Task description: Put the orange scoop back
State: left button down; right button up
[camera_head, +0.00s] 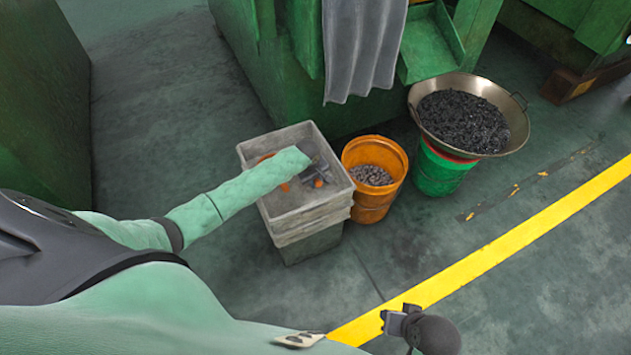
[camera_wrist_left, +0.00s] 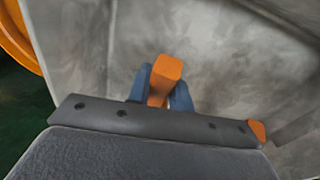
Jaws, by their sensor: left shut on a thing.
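My left gripper (camera_head: 316,174) is down inside the top grey bin (camera_head: 338,192) of a stack on the floor. In the left wrist view its blue fingers (camera_wrist_left: 164,92) are shut on the upright orange handle of the orange scoop (camera_wrist_left: 167,70). The grey bin's inner wall and floor (camera_wrist_left: 220,50) lie just beyond. In the head view only small orange bits (camera_head: 319,183) show around the gripper; the arm hides most of the scoop. I cannot tell whether the scoop touches the bin's floor.
An orange bucket (camera_head: 399,160) with small metal pieces stands right of the grey bins. Beyond it a wide metal pan (camera_head: 520,118) of dark pieces rests on a green bucket (camera_head: 437,178). Green machines stand behind. The floor at right, by the yellow line (camera_head: 500,250), is clear.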

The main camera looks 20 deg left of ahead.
pick_arm(q)
jog(key=shift+f, duration=0.3)
jog(key=shift+f, duration=0.1)
jog(key=c, duration=1.3)
grip_release()
jog(key=shift+o, duration=0.2)
